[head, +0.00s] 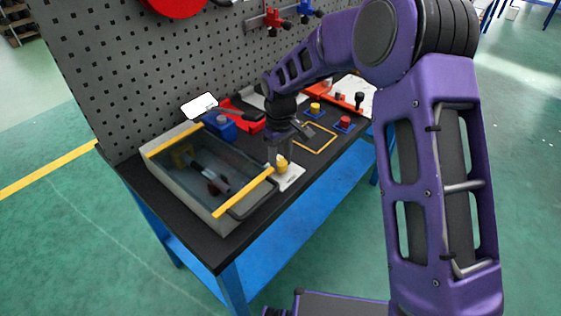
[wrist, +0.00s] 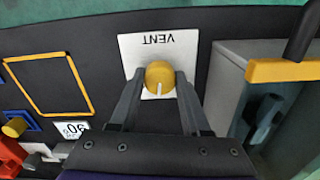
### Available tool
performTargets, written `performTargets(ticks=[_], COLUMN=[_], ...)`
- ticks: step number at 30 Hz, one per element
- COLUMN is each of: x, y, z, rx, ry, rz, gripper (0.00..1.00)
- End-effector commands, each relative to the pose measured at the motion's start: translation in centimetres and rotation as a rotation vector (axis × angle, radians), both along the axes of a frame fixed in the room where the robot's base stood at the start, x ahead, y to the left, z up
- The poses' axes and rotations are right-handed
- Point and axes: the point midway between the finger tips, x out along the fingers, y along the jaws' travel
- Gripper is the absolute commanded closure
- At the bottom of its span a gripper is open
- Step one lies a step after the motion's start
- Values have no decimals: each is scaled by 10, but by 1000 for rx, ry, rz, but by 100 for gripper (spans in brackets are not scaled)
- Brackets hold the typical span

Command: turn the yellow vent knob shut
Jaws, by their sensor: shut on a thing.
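The yellow vent knob (head: 282,162) sits on a white plate (head: 290,178) on the black bench top, just right of the grey glass-topped box. In the wrist view the yellow knob (wrist: 159,75) has a white pointer line running toward the bottom of the picture, and the plate (wrist: 130,48) reads VENT upside down. My gripper (head: 279,158) reaches down onto the knob from above. In the wrist view my gripper's two fingers (wrist: 160,88) stand on either side of the knob, shut on it. The fingers hide part of the plate.
The grey box (head: 208,205) with yellow edge strips and a black handle stands close to the knob's left. A yellow outlined square (head: 318,150) on the bench is empty. A pegboard (head: 150,70) rises behind.

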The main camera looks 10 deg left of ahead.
Motion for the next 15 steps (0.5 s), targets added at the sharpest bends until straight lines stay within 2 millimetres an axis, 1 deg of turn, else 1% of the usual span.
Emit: performTargets(ticks=[6,15], x=[0,0], y=[1,0], z=[-1,0], rx=[0,0], ry=[-1,-1], rz=[-202,-446], gripper=[100,100])
